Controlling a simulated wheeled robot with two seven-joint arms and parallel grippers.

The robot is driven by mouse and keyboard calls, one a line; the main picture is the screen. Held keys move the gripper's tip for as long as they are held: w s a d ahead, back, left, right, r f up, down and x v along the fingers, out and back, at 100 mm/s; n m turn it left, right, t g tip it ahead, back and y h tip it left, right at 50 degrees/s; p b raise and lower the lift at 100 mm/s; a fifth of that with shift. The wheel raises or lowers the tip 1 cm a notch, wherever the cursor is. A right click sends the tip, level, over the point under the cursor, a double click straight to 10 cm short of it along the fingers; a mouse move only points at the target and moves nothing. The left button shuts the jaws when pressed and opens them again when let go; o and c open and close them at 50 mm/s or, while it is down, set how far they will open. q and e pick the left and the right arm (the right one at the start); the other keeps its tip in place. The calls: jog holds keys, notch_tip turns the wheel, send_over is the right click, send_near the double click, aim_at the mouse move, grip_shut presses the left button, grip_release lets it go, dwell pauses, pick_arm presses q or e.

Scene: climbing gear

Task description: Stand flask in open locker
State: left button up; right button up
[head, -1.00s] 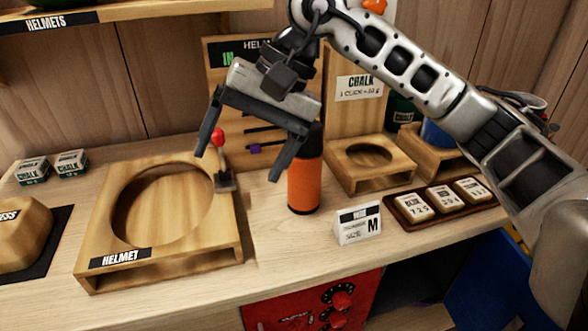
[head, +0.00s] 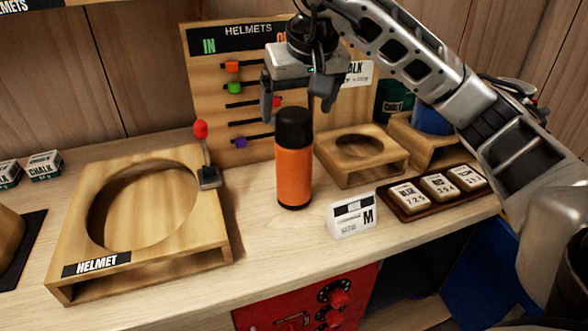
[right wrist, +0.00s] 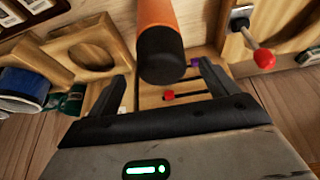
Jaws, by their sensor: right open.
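The orange flask (head: 294,175) with a black cap stands upright on the wooden counter; its cap also shows in the right wrist view (right wrist: 160,55). My right gripper (head: 297,106) is open at the flask's top, fingers pointing down and apart, one to each side of the cap in the picture. It holds nothing, and I cannot tell whether it touches the cap. Below the counter is a red locker front (head: 300,305) with dials, which looks shut. Right of it is a dark open compartment (head: 398,280), with a blue panel beside it; its inside is mostly hidden. My left gripper is out of view.
A wooden helmet stand (head: 75,230) with a red-tipped lever (head: 203,150) is left of the flask. A helmets board (head: 215,75) stands behind. A size card (head: 352,215), wooden ring stand (head: 340,172) and block tray (head: 398,210) are to the right. Counter in front of the flask is clear.

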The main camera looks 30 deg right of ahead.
aim_at(294, 163)
jog(key=shift+p+x, duration=0.4)
jog(key=shift+x, duration=2.3)
jog(key=shift+a, duration=0.2)
grip_shut()
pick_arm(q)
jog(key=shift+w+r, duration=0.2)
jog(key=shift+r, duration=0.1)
pick_arm(e)
jog(key=shift+r, duration=0.2)
